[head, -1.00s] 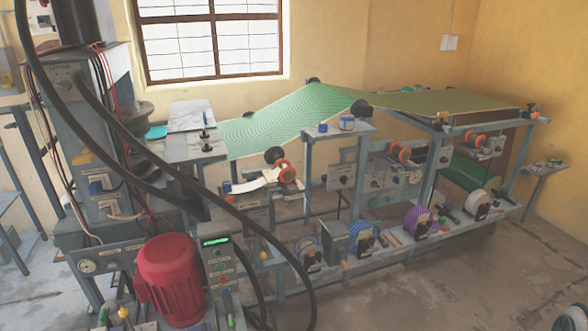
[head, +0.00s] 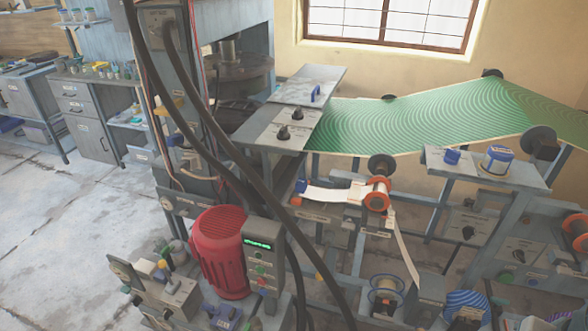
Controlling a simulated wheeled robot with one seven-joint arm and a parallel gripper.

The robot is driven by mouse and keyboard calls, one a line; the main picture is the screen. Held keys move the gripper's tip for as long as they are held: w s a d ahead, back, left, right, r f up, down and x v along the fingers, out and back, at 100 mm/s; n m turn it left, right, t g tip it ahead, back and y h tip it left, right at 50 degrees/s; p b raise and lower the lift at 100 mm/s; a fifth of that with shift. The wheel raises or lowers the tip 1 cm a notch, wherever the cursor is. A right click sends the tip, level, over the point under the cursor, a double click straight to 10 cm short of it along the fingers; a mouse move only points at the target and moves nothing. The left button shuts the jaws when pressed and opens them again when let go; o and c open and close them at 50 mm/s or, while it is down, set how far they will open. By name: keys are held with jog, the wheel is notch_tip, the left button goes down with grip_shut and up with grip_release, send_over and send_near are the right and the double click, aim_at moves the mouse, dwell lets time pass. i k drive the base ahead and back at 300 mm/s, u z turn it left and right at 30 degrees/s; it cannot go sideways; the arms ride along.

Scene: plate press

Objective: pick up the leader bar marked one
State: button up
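I cannot make out a leader bar marked one in the head view; any such marking is too small to read. A green patterned sheet (head: 420,125) stretches from the grey table (head: 262,135) toward the right. A white strip (head: 338,194) runs to an orange-rimmed roller (head: 377,194), with a small blue piece (head: 300,187) at its left end. My gripper is not in view.
A red motor (head: 220,250) stands in front beside a control box (head: 262,255) with a lit green display. Black hoses (head: 215,150) hang across the press. A drawer cabinet (head: 95,125) stands at the left. The floor (head: 70,235) at front left is clear.

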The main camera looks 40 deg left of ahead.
aim_at(300, 185)
jog(key=u, duration=0.95)
jog(key=i, duration=0.9)
jog(key=u, duration=0.85)
